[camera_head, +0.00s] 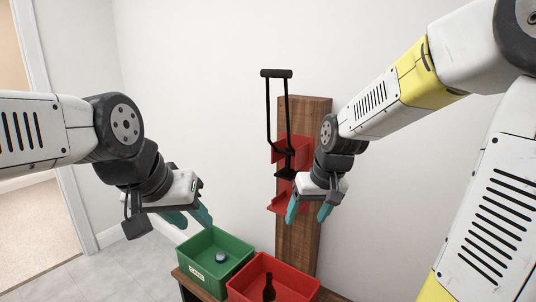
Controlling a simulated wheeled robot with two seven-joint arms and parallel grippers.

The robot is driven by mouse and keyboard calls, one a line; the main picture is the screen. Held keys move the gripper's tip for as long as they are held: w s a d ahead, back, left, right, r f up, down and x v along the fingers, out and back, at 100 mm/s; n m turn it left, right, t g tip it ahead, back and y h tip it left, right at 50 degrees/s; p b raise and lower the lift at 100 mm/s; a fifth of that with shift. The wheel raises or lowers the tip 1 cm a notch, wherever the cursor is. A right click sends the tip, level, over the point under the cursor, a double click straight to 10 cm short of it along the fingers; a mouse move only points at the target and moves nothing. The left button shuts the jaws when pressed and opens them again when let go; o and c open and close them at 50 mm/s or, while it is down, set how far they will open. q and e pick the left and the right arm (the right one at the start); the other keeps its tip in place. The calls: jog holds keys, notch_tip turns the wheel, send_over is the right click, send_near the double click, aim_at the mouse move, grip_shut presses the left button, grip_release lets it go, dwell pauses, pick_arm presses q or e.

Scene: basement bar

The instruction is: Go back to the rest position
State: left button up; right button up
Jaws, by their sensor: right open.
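My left gripper (189,219) is at the left, in front of the white wall, with its teal fingers pointing down and apart. It is above and to the left of the green bin, and nothing shows between its fingers. My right gripper (308,219) hangs in front of the wooden board, with its two teal fingers apart and empty. It is beside the lower red part of the wall device and above the red bin. I cannot tell whether it touches the board.
A wooden board (312,245) carries a red device (279,150) with a raised black lever handle (276,74). Below, a green bin (239,257) holds a small round can-like thing (221,257). A red bin (299,281) holds a dark bottle (269,289). A doorway is at the left.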

jog(key=s+d+r+m+t, duration=0.1)
jog(key=s+d+r, duration=0.3)
jog(key=s+r, duration=0.4)
jog(key=s+t, duration=0.1)
jog(key=s, duration=0.5)
jog(key=shift+d+r+m+t, duration=0.2)
jog(key=shift+m+t, duration=0.1)
jog(key=shift+m, duration=0.1)
